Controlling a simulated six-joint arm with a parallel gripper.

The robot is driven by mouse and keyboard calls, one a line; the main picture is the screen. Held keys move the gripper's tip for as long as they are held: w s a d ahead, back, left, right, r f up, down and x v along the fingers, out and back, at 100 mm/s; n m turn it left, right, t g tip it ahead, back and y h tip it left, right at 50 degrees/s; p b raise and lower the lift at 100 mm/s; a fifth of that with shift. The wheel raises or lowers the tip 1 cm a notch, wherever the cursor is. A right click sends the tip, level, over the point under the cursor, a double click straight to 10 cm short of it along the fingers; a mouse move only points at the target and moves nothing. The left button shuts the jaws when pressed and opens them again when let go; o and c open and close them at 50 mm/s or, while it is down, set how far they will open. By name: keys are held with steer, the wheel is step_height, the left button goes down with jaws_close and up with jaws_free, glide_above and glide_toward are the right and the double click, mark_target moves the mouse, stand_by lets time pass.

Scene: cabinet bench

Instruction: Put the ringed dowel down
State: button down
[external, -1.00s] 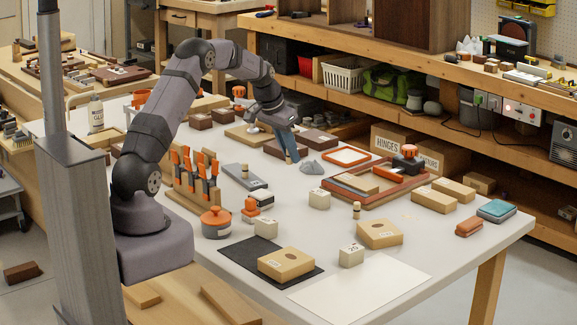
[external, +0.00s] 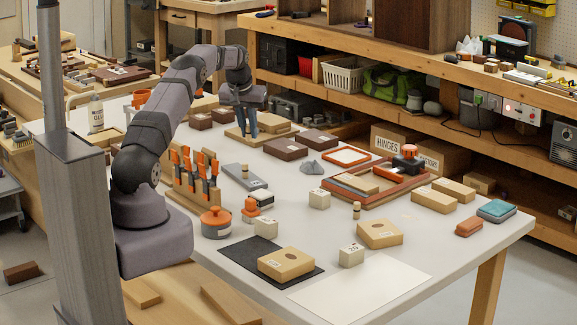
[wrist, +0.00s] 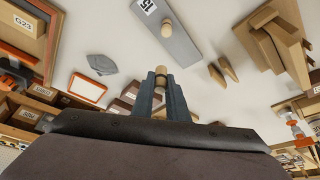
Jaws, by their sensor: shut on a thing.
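My gripper (external: 246,130) is over the wooden board (external: 268,139) at the back of the bench, fingers pointing down. In the wrist view my gripper (wrist: 160,85) is shut on a small pale wooden piece with a dark band, the ringed dowel (wrist: 161,70). Only its end shows between the fingertips; the rest is hidden. In the external view I cannot make out the dowel or tell whether it touches the board.
Dark brown boxes (external: 285,148) stand right of the board. A rack of orange-handled tools (external: 196,178) is nearer my base. A grey lump (external: 308,168) and an orange-rimmed frame (external: 346,156) lie to the right. A white sheet (external: 362,290) at the front is mostly bare.

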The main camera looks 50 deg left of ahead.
steer(key=shift+a, duration=0.25)
steer(key=shift+f+p, duration=1.2)
steer(key=shift+f, duration=3.8)
steer(key=shift+f, duration=0.1)
steer(key=shift+f, duration=0.1)
steer(key=c, duration=1.7)
jaws_free()
steer(key=shift+c, duration=0.2)
steer(key=shift+s+d+r, duration=0.1)
steer(key=shift+s+r, duration=0.05)
steer(key=shift+r, duration=0.55)
steer(key=b+v, duration=0.2)
steer(key=v, duration=0.9)
steer(key=shift+b, duration=0.3)
